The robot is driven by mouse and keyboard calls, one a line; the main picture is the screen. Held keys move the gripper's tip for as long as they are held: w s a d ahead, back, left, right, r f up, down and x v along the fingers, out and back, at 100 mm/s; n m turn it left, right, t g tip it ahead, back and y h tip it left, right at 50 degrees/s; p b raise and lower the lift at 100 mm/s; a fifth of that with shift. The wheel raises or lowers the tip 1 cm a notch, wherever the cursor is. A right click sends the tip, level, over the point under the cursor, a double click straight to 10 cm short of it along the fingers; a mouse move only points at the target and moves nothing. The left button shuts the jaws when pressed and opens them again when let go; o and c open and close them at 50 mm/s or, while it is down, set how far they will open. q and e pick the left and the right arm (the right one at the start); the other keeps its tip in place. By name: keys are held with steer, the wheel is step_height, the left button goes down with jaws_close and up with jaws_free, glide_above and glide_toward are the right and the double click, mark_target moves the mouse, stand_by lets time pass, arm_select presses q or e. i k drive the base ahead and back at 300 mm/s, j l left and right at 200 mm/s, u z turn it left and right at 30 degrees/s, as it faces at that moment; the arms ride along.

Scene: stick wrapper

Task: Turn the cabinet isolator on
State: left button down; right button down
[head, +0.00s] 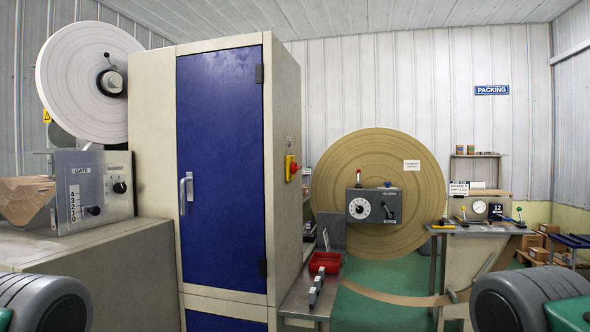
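The cabinet isolator (291,168) is a small red handle on a yellow plate. It is on the right-hand side wall of the tall cream cabinet (287,110), a little above mid-height. It is seen at a steep angle, so I cannot tell which way its handle points. The cabinet's blue door (222,165) is shut and has a metal handle (186,192) at its left edge. Grey rounded parts of my own arms show at the bottom left and bottom right corners. Neither gripper is in view.
A bench (302,295) with a red tray (326,262) runs beside the cabinet's right side. A large brown reel (385,235) with a grey dial box (374,207) stands behind it. A counter with a gate control box (94,190) is at left.

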mark_target(294, 167)
steer(key=k+u, duration=0.15)
steer(key=u, duration=1.6)
steer(key=l+u, duration=0.25)
steer(key=l, duration=0.5)
steer(key=l+u, duration=0.2)
steer(key=l, duration=0.55)
steer(key=k+l+u, duration=0.1)
steer(key=l+u, duration=0.15)
steer(key=l, duration=0.5)
